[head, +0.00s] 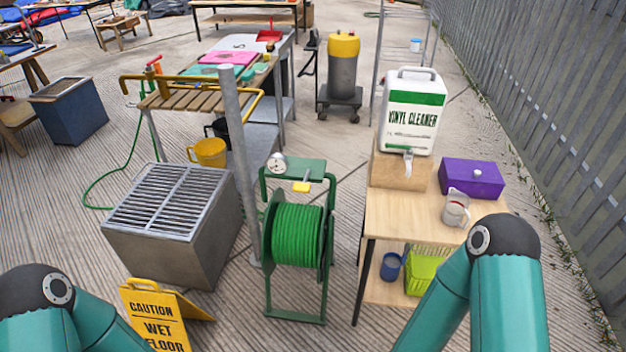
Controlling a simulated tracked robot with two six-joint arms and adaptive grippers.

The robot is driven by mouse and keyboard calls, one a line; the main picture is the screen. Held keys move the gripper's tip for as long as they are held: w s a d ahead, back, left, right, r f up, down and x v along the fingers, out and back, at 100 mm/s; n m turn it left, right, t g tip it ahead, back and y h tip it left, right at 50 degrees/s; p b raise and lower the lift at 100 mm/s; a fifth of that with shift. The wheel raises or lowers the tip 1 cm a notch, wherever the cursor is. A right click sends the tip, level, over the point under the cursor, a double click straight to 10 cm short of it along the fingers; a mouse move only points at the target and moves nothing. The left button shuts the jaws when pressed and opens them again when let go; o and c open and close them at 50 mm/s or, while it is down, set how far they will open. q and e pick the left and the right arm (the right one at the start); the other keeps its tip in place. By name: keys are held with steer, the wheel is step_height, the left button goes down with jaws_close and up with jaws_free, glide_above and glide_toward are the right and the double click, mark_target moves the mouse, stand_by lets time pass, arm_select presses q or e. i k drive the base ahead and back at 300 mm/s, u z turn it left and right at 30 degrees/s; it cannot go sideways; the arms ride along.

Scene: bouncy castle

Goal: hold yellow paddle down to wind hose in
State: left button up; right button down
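The green hose reel (298,234) stands on the ground in the middle of the view, in a green metal frame. The yellow paddle (301,187) sticks out at the front of the frame's top plate, above the reel. A round gauge (276,163) sits at the plate's left. Green hose is wound on the drum, and a length of green hose (101,187) lies on the ground at the left, running up to the slatted bench. Both my teal arms show at the bottom corners, well apart from the paddle. Neither gripper is in the picture.
A metal post (240,160) stands just left of the reel. A grated grey box (172,225) and a yellow wet-floor sign (157,315) are at the left. A wooden table (415,218) with a vinyl cleaner container (411,112) and purple box (471,178) is at the right.

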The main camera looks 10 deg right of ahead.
mark_target(297, 186)
steer(key=i, duration=0.95)
steer(key=z, duration=0.15)
steer(key=k, duration=0.9)
steer(key=u, duration=0.2)
steer(key=i, duration=0.85)
steer(key=z, duration=0.1)
